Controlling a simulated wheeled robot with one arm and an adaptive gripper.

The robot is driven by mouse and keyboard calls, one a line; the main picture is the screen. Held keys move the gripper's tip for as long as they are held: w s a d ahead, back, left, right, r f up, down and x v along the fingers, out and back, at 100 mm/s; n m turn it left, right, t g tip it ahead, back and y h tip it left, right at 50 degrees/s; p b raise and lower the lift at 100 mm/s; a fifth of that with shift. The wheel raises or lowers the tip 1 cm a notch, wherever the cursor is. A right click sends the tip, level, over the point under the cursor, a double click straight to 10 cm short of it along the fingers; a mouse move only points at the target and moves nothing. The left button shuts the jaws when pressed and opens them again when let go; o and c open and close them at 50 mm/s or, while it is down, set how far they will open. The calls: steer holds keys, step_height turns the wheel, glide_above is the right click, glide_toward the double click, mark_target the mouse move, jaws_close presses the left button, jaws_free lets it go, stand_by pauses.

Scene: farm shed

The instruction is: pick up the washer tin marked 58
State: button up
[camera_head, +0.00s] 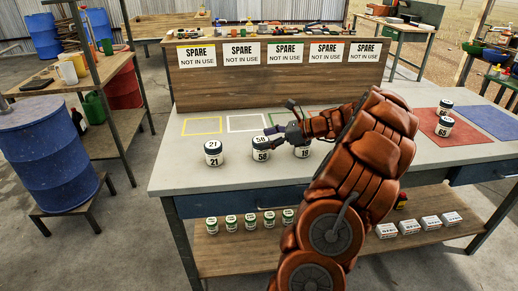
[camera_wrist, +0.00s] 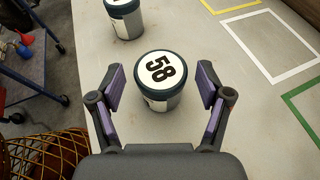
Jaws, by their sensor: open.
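The washer tin marked 58 (camera_head: 261,154) stands upright on the grey workbench, with a white lid label and a dark teal rim. In the wrist view the tin (camera_wrist: 160,82) sits between the spread fingers of my gripper (camera_wrist: 160,92), with a gap on each side. In the head view my gripper (camera_head: 277,135) is at the tin, partly covering its right side. The gripper is open and holds nothing. Tin 21 (camera_head: 213,154) stands to the left, and tin 19 (camera_head: 302,152) stands close to the right, partly hidden by my arm.
Yellow (camera_head: 202,126), white (camera_head: 247,123) and green outlines lie on the bench (camera_head: 180,165) behind the tins. Two stacked tins (camera_head: 443,127) stand on a red mat (camera_head: 465,136) at right. A blue mat (camera_head: 493,121) lies beside it. A panel with "SPARE" signs (camera_head: 240,54) stands behind.

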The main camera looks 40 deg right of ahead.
mark_target(261, 140)
steer(key=shift+x, duration=2.55)
steer(key=c, duration=1.2)
